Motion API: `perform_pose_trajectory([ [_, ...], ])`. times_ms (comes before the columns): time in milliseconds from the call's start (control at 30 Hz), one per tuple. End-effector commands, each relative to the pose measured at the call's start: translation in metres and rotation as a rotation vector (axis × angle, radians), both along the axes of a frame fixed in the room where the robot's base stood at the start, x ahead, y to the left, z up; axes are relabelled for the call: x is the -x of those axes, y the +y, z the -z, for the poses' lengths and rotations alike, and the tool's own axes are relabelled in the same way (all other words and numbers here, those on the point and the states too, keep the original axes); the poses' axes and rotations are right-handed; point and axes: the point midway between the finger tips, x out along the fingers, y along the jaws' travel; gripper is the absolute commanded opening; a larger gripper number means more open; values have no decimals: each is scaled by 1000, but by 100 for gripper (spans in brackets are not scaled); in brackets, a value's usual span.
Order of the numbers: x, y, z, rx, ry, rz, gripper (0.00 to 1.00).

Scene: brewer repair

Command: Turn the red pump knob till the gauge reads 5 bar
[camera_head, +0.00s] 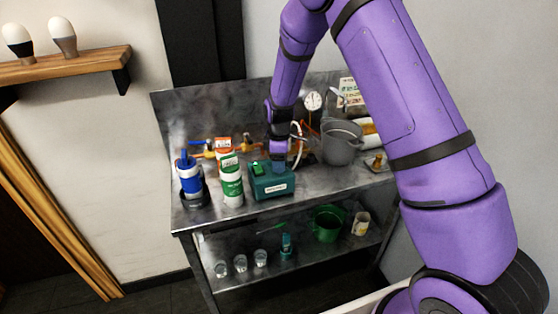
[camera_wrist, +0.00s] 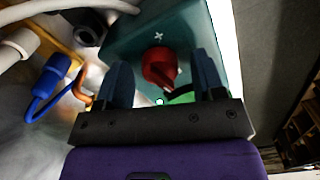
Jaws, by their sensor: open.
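The red pump knob (camera_wrist: 158,66) is on a face of the teal pump box (camera_wrist: 125,42) in the wrist view. My gripper (camera_wrist: 164,80) is open, with one dark finger on each side of the knob; I cannot tell whether either finger touches it. In the head view the pump box (camera_head: 273,185) stands on the metal bench, and my gripper (camera_head: 278,152) is just behind and above it. The knob is hidden there. The round white gauge (camera_head: 313,101) is at the back of the bench; its needle is too small to read.
A white-green bottle (camera_head: 232,187) and a blue-white bottle (camera_head: 189,175) stand left of the box. A grey pot (camera_head: 341,143) stands to the right. Blue hose (camera_wrist: 47,88) and orange pipe (camera_wrist: 40,40) run close to my gripper. The lower shelf holds glasses and a green bucket (camera_head: 327,224).

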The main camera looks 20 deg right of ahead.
Motion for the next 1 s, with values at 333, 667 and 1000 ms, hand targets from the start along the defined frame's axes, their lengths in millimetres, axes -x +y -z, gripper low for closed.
perform_pose_trajectory([
  [333,0,0,0,0,0,0,17],
  [667,0,0,0,0,0,30,14],
  [1000,0,-1,0,0,-1,234,14],
])
